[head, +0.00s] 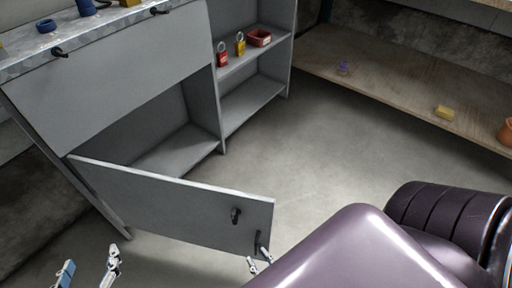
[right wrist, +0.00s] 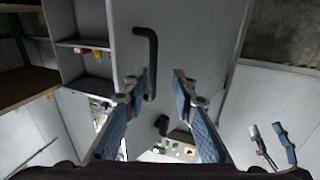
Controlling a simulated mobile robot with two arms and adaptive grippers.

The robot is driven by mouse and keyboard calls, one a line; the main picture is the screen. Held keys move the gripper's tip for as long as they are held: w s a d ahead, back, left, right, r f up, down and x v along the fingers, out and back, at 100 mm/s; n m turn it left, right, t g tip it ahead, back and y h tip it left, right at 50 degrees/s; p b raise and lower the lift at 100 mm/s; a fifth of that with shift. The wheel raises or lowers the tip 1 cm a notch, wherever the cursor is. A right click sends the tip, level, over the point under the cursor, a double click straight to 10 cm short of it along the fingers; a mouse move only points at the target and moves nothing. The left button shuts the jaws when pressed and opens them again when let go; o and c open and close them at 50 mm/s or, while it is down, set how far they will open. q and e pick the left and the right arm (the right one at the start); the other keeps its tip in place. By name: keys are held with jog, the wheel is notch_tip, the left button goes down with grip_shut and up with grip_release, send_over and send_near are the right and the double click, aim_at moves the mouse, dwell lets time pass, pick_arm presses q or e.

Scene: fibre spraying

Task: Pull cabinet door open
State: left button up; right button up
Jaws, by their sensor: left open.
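The grey cabinet door (head: 165,205) stands swung out from the lower left compartment, hinged at its left side. A dark bar handle (head: 258,243) is near its free edge; a dark knob-like latch (head: 236,215) is beside it. The handle (right wrist: 151,60) also shows upright in the right wrist view. My right gripper (head: 260,264) is at the handle's lower end. In the right wrist view its blue-padded fingers (right wrist: 160,82) are apart, with the handle's lower end near the left finger; contact cannot be told. My left gripper (head: 88,268) is open and empty, left of the door.
The grey cabinet (head: 130,70) has an open lower compartment and side shelves holding padlocks (head: 240,46) and a red box (head: 259,37). A wooden shelf (head: 390,84) runs along the right. Floor (head: 300,140) between them is clear.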

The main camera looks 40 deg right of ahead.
jog(key=s, duration=0.9)
jog(key=shift+s+a, duration=0.15)
